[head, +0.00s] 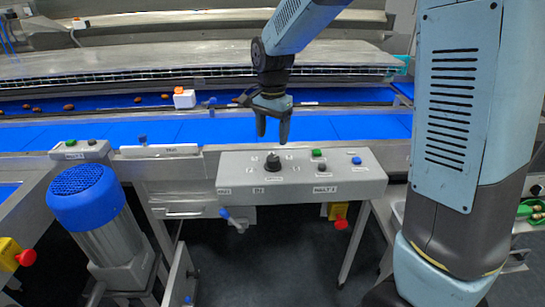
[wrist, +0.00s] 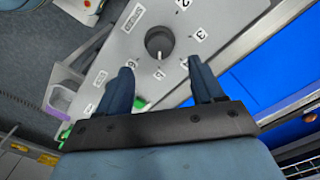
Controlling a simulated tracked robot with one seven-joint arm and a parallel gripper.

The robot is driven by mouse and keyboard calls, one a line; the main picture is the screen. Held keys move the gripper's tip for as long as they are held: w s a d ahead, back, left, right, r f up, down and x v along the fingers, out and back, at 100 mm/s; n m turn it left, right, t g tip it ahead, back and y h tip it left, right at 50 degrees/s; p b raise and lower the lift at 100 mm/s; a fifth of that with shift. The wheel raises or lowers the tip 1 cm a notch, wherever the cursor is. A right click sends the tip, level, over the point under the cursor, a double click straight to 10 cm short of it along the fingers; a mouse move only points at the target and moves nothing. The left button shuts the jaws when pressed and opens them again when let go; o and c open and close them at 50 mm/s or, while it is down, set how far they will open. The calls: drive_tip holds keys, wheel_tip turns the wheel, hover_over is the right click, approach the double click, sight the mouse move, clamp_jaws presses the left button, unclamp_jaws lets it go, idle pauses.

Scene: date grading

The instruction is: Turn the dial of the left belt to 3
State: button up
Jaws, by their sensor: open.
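A black round dial (head: 273,162) stands on the sloped top of a grey control box (head: 350,183). In the wrist view the dial (wrist: 159,40) is ringed by small number labels, among them a 3 label (wrist: 201,32) to its right. A small light mark shows on the dial's lower side in that view, but I cannot tell its setting surely. My gripper (head: 273,137) points down above the dial, open and empty. In the wrist view my gripper's two fingers (wrist: 160,66) reach toward the dial, one on each side below it, apart from it.
Right of the dial the box carries a green button (head: 317,152), a grey knob and a blue button (head: 357,160). A red emergency knob (head: 341,224) hangs below. Blue belts (head: 330,127) run behind. A blue-capped motor (head: 82,195) stands at left, near another small control box (head: 80,151).

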sight(272, 158)
wheel_tip(272, 158, down, 8)
drive_tip(key=shift+f, duration=0.25)
drive_tip(key=c, duration=1.1)
drive_tip(key=shift+o, duration=0.2)
